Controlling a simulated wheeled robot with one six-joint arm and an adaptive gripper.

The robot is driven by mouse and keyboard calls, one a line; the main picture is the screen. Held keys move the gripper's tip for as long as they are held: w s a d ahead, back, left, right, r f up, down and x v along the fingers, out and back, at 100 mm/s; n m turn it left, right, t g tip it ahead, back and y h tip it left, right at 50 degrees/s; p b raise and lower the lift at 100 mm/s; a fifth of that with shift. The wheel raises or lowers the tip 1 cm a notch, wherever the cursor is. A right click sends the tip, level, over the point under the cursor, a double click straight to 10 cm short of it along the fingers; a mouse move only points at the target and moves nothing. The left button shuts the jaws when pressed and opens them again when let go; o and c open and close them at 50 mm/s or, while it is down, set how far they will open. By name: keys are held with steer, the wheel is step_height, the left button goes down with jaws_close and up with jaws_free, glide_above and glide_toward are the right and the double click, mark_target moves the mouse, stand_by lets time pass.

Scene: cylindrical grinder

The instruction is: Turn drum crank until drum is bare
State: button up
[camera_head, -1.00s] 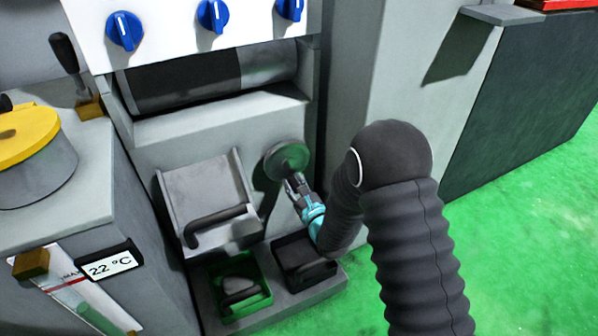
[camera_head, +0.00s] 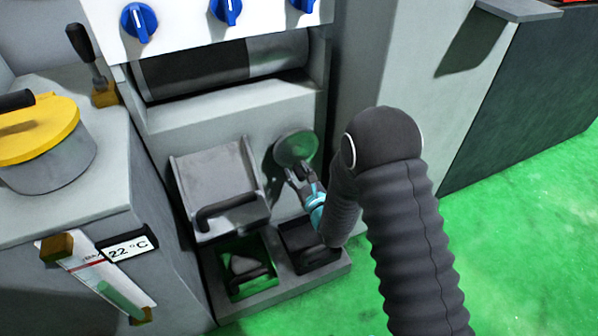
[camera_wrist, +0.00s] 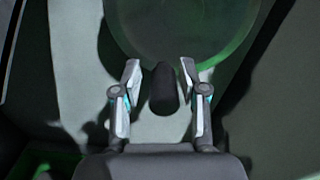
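The drum (camera_head: 195,77) lies in the machine's upper opening; most of it is dark, and its right end is lighter grey. The crank disc (camera_head: 296,148) is on the machine's front below it, and also fills the top of the wrist view (camera_wrist: 185,28). Its dark crank handle (camera_wrist: 163,90) points toward my gripper (camera_wrist: 160,72). My gripper is open, with one finger on each side of the handle and a small gap at both sides. In the head view my gripper (camera_head: 301,178) is just below the disc, and the handle is hard to make out.
A hinged grey cover with a dark handle (camera_head: 222,185) is left of the crank. Below are a green-lit bin (camera_head: 246,270) and a dark bin (camera_head: 308,246). A side cabinet carries a yellow-lidded pot (camera_head: 45,150). Green floor is clear at right.

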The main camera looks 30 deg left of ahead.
steer(key=shift+d, duration=0.2)
steer(key=shift+s+d, duration=0.1)
steer(key=shift+d, duration=0.15)
steer(key=v, duration=1.1)
steer(key=shift+s, duration=0.2)
